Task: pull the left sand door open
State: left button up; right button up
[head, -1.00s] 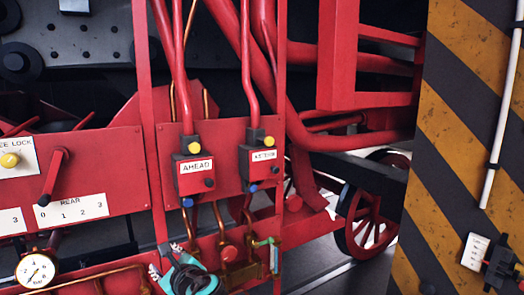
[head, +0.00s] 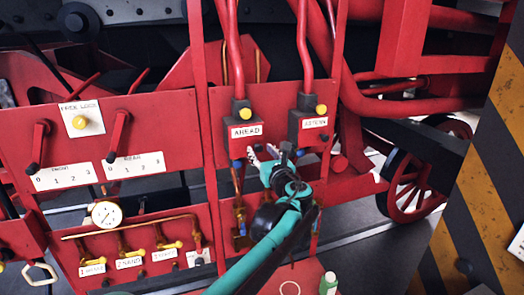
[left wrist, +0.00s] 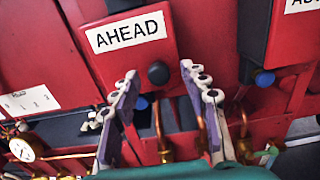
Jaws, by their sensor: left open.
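The left sand door is a red box front labelled AHEAD (head: 243,144). It looks shut in the head view and also shows in the left wrist view (left wrist: 112,62), with a dark round knob (left wrist: 158,73) at its lower right. My left gripper (head: 271,153) is open and empty, just below and right of this door in the head view. I see no contact. My right gripper is not in view.
A blue knob (left wrist: 264,78) and copper pipes (left wrist: 160,130) lie close by. A gauge (head: 106,214) and yellow-handled valves (head: 170,245) are at lower left. A striped post (head: 485,170) stands at right.

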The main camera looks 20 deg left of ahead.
pick_arm(q)
jog(key=shift+c, duration=0.3)
grip_shut()
jog(key=shift+s, duration=0.1)
